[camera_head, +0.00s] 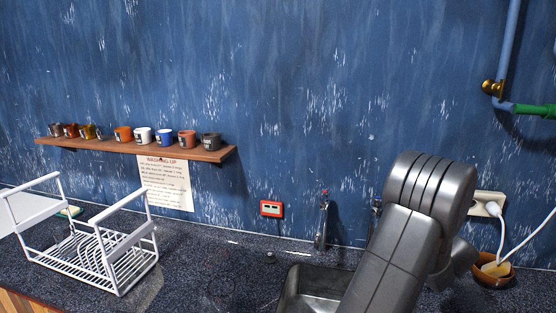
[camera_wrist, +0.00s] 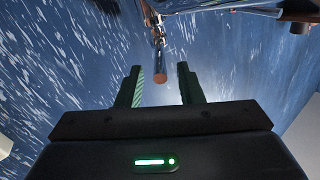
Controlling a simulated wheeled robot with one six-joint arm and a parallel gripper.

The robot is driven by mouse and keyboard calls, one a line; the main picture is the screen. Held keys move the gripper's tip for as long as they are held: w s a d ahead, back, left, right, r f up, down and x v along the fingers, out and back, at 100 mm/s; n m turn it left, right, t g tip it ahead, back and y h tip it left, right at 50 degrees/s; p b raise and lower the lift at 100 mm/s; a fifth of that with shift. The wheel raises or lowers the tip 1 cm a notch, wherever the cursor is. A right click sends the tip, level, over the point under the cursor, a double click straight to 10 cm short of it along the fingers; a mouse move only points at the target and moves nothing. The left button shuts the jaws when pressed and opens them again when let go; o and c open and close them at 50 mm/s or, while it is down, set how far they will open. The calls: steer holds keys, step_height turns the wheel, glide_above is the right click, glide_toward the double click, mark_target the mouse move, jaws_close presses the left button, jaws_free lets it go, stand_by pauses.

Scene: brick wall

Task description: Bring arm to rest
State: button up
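My arm (camera_head: 408,235) rises over the right part of the counter in the head view, in front of the sink. My gripper is not visible in that view. In the wrist view my gripper (camera_wrist: 163,88) shows two dark fingers spread apart with nothing between them. A metal tap with a copper-coloured end (camera_wrist: 160,76) shows beyond the fingertips, apart from them as far as I can tell.
A sink (camera_head: 312,287) is set in the speckled counter, with a tap (camera_head: 322,222) behind it. A white dish rack (camera_head: 92,262) stands left. A wooden shelf (camera_head: 128,149) holds several mugs. A brown bowl (camera_head: 494,280) sits right, below a socket (camera_head: 487,203). Counter between rack and sink is mostly clear.

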steer(key=shift+x, duration=1.05)
steer(key=shift+a+f+m+h+b, duration=0.2)
steer(key=shift+m+h+b, duration=0.1)
steer(key=shift+b, duration=0.1)
steer(key=shift+s+a+r+m+t+h+b, duration=0.1)
steer(key=shift+a+m+t+h+b, duration=0.1)
steer(key=shift+m+h+b, duration=0.25)
steer(key=shift+s+a+r+m+t+h+b, duration=0.1)
steer(key=shift+a+m+h+b, duration=0.15)
steer(key=shift+h, duration=0.4)
steer(key=shift+s+d, duration=0.1)
